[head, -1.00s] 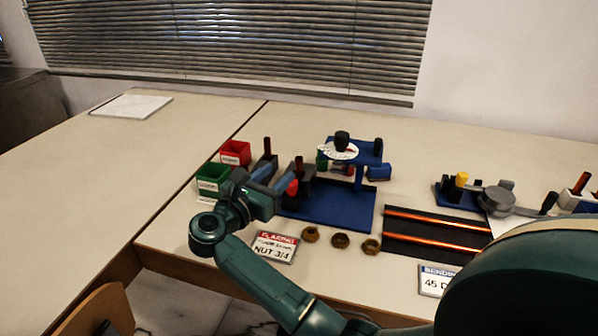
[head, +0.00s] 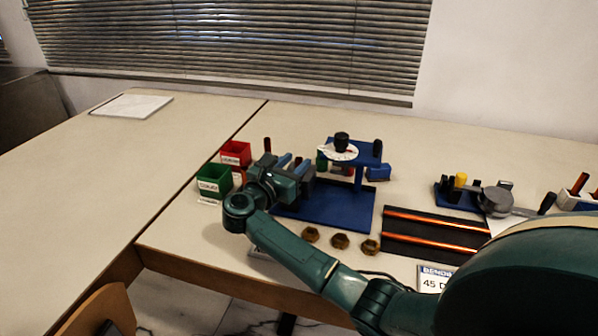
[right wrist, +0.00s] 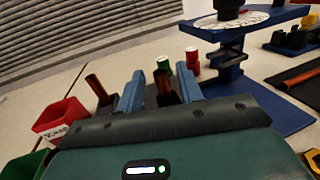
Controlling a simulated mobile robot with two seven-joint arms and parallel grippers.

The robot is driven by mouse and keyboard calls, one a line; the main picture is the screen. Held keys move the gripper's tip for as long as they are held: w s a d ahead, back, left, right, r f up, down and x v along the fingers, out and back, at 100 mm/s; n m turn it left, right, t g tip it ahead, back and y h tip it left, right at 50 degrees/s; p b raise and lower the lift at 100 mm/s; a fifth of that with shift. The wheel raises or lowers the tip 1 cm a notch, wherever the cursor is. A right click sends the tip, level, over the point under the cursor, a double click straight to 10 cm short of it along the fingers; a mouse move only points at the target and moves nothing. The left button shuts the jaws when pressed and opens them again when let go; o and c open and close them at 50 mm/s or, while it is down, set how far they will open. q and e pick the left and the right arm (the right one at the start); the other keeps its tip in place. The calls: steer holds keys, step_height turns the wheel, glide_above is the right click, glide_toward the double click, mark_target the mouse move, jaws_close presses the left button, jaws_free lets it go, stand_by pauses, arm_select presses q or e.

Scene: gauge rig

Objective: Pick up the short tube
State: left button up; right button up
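A copper-brown tube (right wrist: 163,88) stands upright between the two blue fingers of my right gripper (right wrist: 160,76) in the right wrist view. The fingers are apart, with gaps beside the tube. A second brown tube (right wrist: 95,86) leans in a dark block further left, and it also shows in the head view (head: 267,145). I cannot tell by length which is the short tube. In the head view my right gripper (head: 290,166) is over the left end of the blue base and hides the nearer block and tube. My left gripper is not in view.
Red (head: 236,153) and green (head: 213,180) bins stand left of the gripper. A blue gauge stand (head: 357,177) with a dial rises to the right. Several nuts (head: 340,241) lie in front. Two long copper tubes (head: 430,242) lie on a black mat. The left table is mostly clear.

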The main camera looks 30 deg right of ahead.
jaws_close()
steer(key=shift+r, duration=0.1)
